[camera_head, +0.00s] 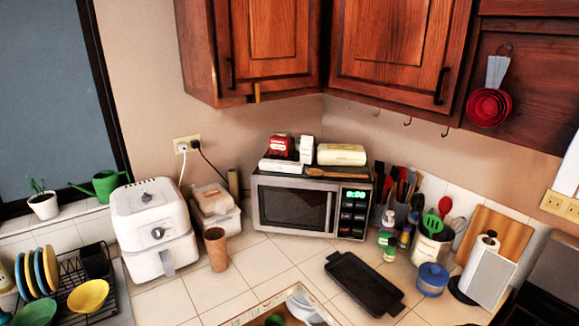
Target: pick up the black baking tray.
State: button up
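The black baking tray (364,284) lies flat on the white tiled counter, in front of the microwave and a little right of the middle of the view. It is rectangular with a raised rim and looks empty. Nothing touches it or covers it. My gripper does not show in this view.
The microwave (296,207) stands behind the tray, with spice jars (389,247) close by. An open drawer or box (262,310) lies to the front left. Bare tiles surround the tray.

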aim_at(379, 296)
jog(key=i+j+z, duration=0.3)
jog(key=z, duration=0.15)
jog(key=i+j+z, duration=0.3)
jog(key=j+z, duration=0.15)
jog(key=i+j+z, duration=0.15)
jog(key=j+z, duration=0.35)
